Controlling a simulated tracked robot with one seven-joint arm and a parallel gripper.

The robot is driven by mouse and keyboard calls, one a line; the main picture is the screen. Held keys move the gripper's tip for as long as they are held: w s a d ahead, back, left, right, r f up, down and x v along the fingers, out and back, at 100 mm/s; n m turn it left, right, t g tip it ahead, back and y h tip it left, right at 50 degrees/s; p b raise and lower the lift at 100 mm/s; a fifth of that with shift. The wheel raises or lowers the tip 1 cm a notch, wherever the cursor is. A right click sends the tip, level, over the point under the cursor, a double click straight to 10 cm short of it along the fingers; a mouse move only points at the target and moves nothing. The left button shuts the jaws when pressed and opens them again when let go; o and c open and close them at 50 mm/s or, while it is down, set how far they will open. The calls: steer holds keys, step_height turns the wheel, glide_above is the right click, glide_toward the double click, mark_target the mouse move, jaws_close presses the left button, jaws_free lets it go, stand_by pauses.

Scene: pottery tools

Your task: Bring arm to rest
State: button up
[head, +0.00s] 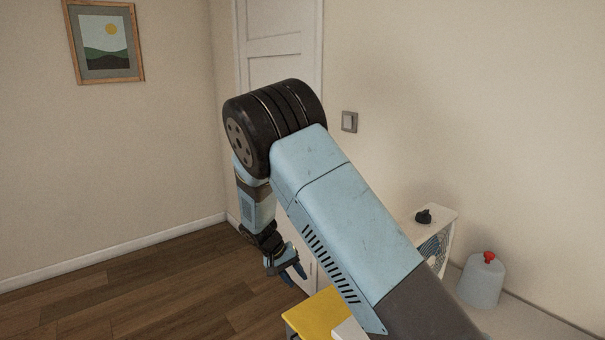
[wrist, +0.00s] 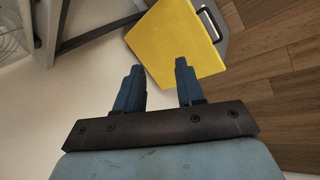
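My arm rises from the lower right of the head view, bends at a black elbow joint and hangs down beyond it. My gripper (head: 287,271) is at its lower end, pointing down, small and partly dark in that view. In the wrist view my gripper (wrist: 159,82) shows two blue fingers standing apart with a clear gap between them. Nothing is held between them. A yellow board (wrist: 178,38) lies beyond the fingertips, and it also shows in the head view (head: 318,311) below and right of the gripper, partly hidden by my arm.
A white boxy fan (head: 440,222) with a black knob and a pale jug (head: 481,283) with a red cap stand at right by the wall. A white door (head: 280,45) is behind my arm. The wooden floor (head: 140,300) at left is clear.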

steer(key=s+d+r+m+y, duration=0.1)
steer(key=s+d+r+y, duration=0.15)
steer(key=d+r, duration=0.5)
steer(key=s+d+r+t+y, duration=0.1)
steer(key=s+d+r, duration=0.3)
steer(key=r, duration=0.6)
steer(key=s+d+r+m+y, duration=0.1)
steer(key=s+d+r+y, duration=0.15)
steer(key=d+r, duration=0.5)
steer(key=s+d+r+t, duration=0.1)
steer(key=s+d+r, duration=0.1)
steer(key=s, duration=0.5)
steer(key=s+d+r+t, duration=0.1)
steer(key=s+d+r, duration=0.1)
steer(key=s+r, duration=0.3)
steer(key=s+d+r+t, duration=0.2)
steer(key=s+d+r, duration=0.1)
steer(key=s, duration=0.7)
steer(key=shift+r, duration=0.35)
steer(key=shift+s, duration=0.1)
